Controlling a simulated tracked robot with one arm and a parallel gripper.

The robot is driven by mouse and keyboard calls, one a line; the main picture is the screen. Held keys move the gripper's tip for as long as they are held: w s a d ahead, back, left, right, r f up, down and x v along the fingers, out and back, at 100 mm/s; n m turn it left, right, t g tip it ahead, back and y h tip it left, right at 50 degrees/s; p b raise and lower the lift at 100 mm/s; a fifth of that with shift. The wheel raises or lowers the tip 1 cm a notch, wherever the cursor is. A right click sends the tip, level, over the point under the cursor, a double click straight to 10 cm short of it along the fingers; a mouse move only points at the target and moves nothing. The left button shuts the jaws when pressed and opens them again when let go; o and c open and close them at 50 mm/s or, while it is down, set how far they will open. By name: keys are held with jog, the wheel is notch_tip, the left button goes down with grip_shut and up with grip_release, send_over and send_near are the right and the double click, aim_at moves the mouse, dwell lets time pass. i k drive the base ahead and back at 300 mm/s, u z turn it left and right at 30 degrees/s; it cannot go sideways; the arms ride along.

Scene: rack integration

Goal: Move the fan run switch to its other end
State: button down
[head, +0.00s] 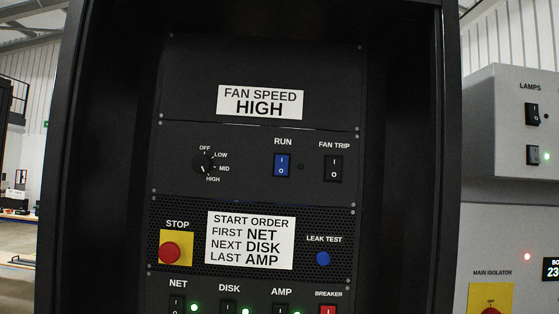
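The fan run switch (282,165) is a blue rocker under the label RUN, marked I at the top and O at the bottom. It sits near the middle of the fan panel (240,143) in the rack. I cannot tell for sure which end is pressed in. A small dark lamp (301,167) just right of it looks unlit. My gripper is not in view, and nothing covers the switch.
A black fan trip rocker (333,168) stands close on the right, and a speed knob (203,163) on the left. Below are a red stop button (169,253), a blue leak test button (323,259) and more switches. Dark rack posts (448,170) flank the panels.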

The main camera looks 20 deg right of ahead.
aim_at(281, 164)
jog(key=u, duration=0.05)
jog(key=i, duration=1)
jog(key=z, duration=0.05)
